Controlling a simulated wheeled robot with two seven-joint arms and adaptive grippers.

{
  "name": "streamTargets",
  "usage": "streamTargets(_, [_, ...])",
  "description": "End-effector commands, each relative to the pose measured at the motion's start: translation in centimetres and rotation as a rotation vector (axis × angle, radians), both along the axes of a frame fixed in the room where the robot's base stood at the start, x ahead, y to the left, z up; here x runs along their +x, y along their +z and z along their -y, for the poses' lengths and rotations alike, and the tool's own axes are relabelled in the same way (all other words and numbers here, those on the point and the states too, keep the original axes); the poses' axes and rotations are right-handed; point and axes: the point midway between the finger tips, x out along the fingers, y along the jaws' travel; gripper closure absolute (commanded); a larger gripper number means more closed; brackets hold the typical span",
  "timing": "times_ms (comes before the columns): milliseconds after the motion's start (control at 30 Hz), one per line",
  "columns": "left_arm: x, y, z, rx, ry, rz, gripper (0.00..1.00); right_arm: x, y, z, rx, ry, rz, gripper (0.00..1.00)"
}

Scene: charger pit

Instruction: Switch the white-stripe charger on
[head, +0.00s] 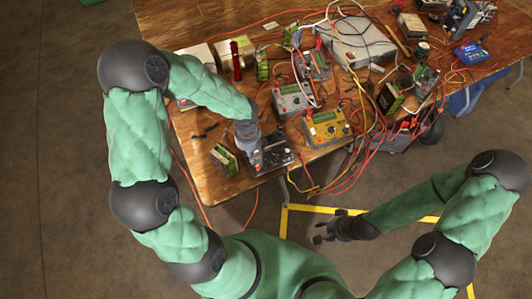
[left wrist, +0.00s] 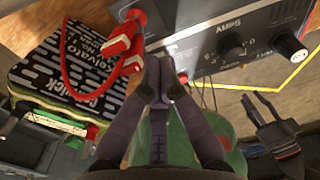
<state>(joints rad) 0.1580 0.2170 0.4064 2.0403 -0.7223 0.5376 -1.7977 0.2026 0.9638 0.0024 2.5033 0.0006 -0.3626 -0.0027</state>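A dark charger (head: 275,153) sits at the table's front edge, partly hidden by my left gripper (head: 256,160). I cannot make out a white stripe or the switch state. My left gripper (left wrist: 160,80) has its fingertips together, empty, close in front of the panel's lower edge; contact is unclear. My right gripper (head: 328,229) is empty and apart from the table, with its fingers spread.
A yellow charger (head: 326,127) and a grey one (head: 290,98) stand behind. Red clips (left wrist: 125,45) and a battery box (left wrist: 65,75) are beside my left fingers. Cables tangle on the right; the table's left front is mostly clear.

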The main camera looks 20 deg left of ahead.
Motion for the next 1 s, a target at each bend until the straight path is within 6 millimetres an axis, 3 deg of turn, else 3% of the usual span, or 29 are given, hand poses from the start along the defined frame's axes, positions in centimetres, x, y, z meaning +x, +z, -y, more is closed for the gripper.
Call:
streamTargets(633, [0.0,-0.9,0.0,-0.001,0.001,-0.001,1.0,0.0,-0.6,0.0,0.0,0.0,0.0,0.6])
streamTargets(1000, [0.0,0.7,0.0,0.0,0.001,0.0,1.0,0.0,1.1,0.0,0.0,0.0,0.0,0.6])
